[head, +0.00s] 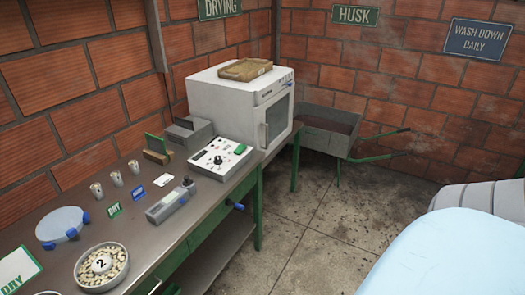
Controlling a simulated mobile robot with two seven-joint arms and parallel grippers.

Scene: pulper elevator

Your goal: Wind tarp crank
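No crank that I can identify for certain as the tarp crank shows in the head view. A small blue knob on a short dark shaft (237,207) sticks out from the front edge of the bench; I cannot tell what it works. A smooth light-blue surface (455,255) fills the lower right corner, cut off by the frame; I cannot tell whether it is a tarp. A grey ribbed form (480,198) lies behind it at the right edge. Neither of my grippers is in view.
A metal bench (140,215) with green legs runs along the left wall. It holds a bowl of beans (90,270), several small cups, a control box (220,157) and a white oven-like machine (235,100). A wheelbarrow (335,130) stands in the far corner. Bare floor (315,220) lies between.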

